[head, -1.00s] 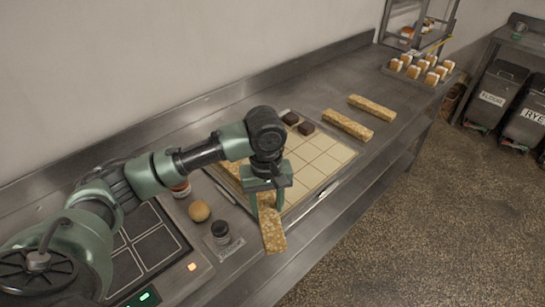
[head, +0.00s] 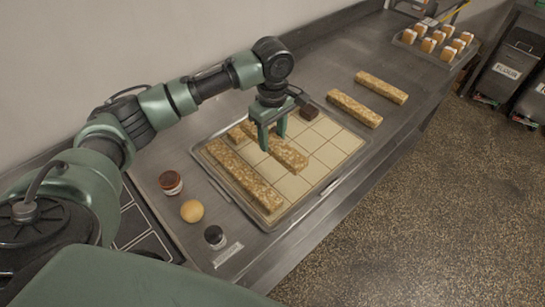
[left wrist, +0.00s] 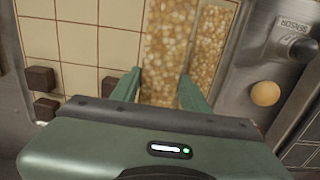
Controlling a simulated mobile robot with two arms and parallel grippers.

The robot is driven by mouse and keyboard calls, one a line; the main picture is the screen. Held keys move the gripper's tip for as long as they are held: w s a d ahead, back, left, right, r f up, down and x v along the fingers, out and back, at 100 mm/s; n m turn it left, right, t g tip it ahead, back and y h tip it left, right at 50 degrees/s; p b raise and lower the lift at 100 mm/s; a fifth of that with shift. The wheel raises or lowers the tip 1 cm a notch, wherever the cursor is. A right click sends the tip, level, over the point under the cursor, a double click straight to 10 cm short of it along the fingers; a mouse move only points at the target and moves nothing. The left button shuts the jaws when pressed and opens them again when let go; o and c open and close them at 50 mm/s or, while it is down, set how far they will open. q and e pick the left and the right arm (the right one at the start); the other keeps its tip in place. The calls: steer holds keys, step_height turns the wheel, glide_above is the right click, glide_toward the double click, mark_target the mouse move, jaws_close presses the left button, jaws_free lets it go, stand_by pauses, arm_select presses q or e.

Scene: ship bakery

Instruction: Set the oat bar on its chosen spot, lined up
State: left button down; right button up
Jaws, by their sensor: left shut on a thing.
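My left gripper (head: 272,138) is shut on a long, pale golden oat bar (head: 289,156), pointing down over the tray (head: 322,187). The tray has a cream surface marked with a square grid. The held bar also shows between the fingers in the left wrist view (left wrist: 168,45). It runs roughly parallel to a second oat bar (head: 243,176), which lies along the tray's left side; a narrow gap shows between them. I cannot tell whether the held bar touches the tray. A dark brown block (head: 309,112) sits at the tray's back; the left wrist view shows several such blocks (left wrist: 38,80). My right gripper is out of view.
Left of the tray stand a jar (head: 171,182), a round tan ball (head: 193,211) and a dark knob (head: 215,236) beside a label. Two more bars (head: 354,109) lie on the counter to the right. A tray of small cakes (head: 436,42) stands farther back. The tray's right half is mostly clear.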

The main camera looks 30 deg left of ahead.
arm_select(q)
step_height(320, 180, down, 6)
steer(key=shift+w+r, duration=0.1)
steer(key=shift+r, duration=0.1)
step_height(320, 180, down, 3)
steer(key=shift+f+p, duration=0.15)
steer(key=shift+p, duration=0.35)
steer(key=shift+f, duration=0.55)
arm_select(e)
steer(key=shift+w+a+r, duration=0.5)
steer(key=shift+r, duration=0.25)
arm_select(q)
steer(key=c, duration=0.7)
jaws_free()
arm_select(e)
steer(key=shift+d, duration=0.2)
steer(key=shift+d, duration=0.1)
